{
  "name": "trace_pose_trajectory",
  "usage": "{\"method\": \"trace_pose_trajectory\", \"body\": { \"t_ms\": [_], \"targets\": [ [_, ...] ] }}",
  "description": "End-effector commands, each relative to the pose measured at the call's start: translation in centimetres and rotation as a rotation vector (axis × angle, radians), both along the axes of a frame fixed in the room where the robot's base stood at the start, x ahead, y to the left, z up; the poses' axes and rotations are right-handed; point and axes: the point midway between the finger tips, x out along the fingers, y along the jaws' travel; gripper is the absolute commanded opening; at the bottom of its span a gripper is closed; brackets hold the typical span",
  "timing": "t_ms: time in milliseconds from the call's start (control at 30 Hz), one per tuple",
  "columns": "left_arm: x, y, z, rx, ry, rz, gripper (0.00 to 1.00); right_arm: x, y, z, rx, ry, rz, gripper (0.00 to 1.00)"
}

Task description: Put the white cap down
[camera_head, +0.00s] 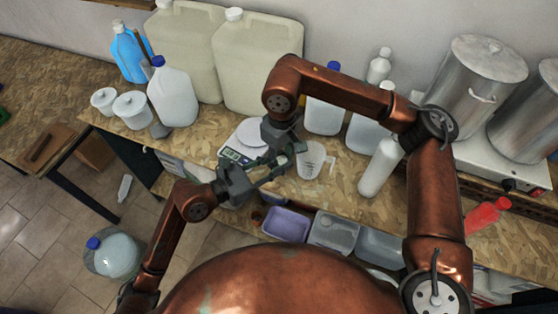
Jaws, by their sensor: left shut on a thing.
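My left gripper (276,171) reaches in from the lower left over the front edge of the worktop. It is shut on a small pale thing, seemingly the white cap (281,160), which is mostly hidden by fingers. My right gripper (277,148) comes down from above, its fingers close beside the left fingertips. The overlap hides whether its jaws are open or shut. A clear measuring cup (314,160) stands just right of both grippers. A scale (244,142) with a pale plate and a green display lies behind and left of them.
White tubs (132,110) and a blue-capped jug (173,94) stand at the left; large canisters (254,62) stand behind. Several white bottles (380,166) and steel pots (478,75) are at the right. Open bins, one purple (287,224), sit below the front edge.

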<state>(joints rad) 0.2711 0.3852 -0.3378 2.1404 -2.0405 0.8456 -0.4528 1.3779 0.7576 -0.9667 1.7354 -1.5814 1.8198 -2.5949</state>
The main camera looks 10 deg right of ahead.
Motion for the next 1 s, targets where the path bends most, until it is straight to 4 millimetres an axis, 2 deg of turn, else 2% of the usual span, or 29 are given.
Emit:
{"method": "trace_pose_trajectory", "body": {
  "t_ms": [33, 167, 267, 700, 833, 1000],
  "targets": [
    [-0.6, -0.4, 0.0, -0.001, 0.004, -0.015, 0.02, 0.4, 0.1, 0.1, 0.005, -0.010, -0.003, 0.43],
    [-0.6, -0.4, 0.0, 0.000, 0.005, -0.016, 0.02, 0.4, 0.1, 0.6, 0.006, -0.012, -0.003, 0.43],
    [-0.6, -0.4, -0.1, 0.001, 0.005, -0.016, 0.01, 0.5, 0.1, 1.8, 0.006, -0.014, -0.004, 0.43],
    [-0.2, -0.1, 0.0, 0.000, 0.002, -0.006, 0.01, 0.2, 0.1, 10.1, 0.002, -0.004, -0.001, 0.43],
    [-0.2, -0.1, 0.0, 0.000, 0.002, -0.005, 0.01, 0.1, 0.1, 11.4, 0.001, -0.002, -0.001, 0.43],
    [-0.2, -0.1, 0.0, 0.000, 0.002, -0.004, 0.01, 0.1, 0.0, 12.0, 0.000, 0.000, 0.000, 0.43]
  ]
}}
